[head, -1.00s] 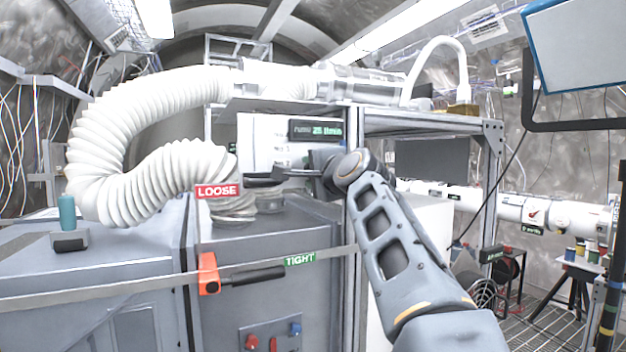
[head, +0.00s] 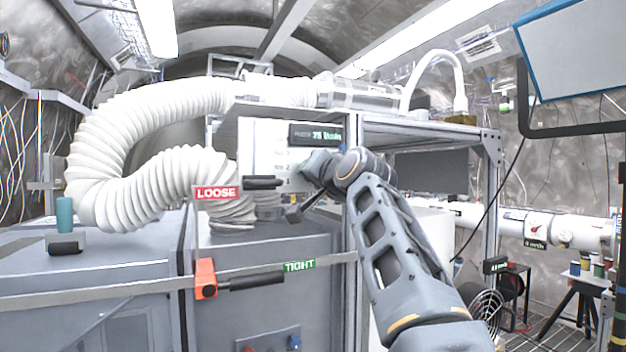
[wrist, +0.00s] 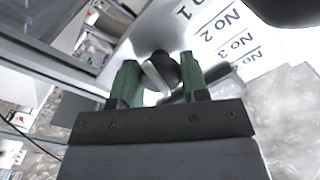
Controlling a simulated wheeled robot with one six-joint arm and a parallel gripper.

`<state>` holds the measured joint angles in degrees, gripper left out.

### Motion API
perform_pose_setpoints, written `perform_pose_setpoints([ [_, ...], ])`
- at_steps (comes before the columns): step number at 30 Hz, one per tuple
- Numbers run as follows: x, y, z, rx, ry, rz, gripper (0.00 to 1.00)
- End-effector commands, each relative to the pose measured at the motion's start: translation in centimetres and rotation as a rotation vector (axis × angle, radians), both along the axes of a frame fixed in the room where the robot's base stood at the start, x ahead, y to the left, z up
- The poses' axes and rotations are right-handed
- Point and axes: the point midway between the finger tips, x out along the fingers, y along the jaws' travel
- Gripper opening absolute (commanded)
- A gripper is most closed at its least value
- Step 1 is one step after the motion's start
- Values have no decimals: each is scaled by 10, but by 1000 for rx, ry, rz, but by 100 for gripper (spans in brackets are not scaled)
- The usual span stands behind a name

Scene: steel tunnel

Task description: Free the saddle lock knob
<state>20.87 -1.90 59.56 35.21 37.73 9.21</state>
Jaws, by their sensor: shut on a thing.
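My gripper (wrist: 158,80) shows two green fingers in the wrist view, shut on a dark round knob (wrist: 164,66) with a pale disc at its near side. I take it for the saddle lock knob; no label on it is readable. The knob cannot be made out there. A green TIGHT sign (head: 300,266) is lower, by the grey strap.
A ribbed white hose (head: 150,105) loops at left. An orange latch (head: 205,278) with a black handle sits on the strap. The white panel (wrist: 235,30) carries No 1, No 2 and No 3 labels. A metal frame post (head: 351,190) stands close to my arm.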

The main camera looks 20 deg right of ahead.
Motion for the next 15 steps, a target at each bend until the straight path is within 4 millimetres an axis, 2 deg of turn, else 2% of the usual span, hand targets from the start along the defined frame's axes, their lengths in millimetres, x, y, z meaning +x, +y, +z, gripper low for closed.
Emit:
perform_pose_setpoints([
  [15, 1, 0, -1, -65, 5, 1, 17],
])
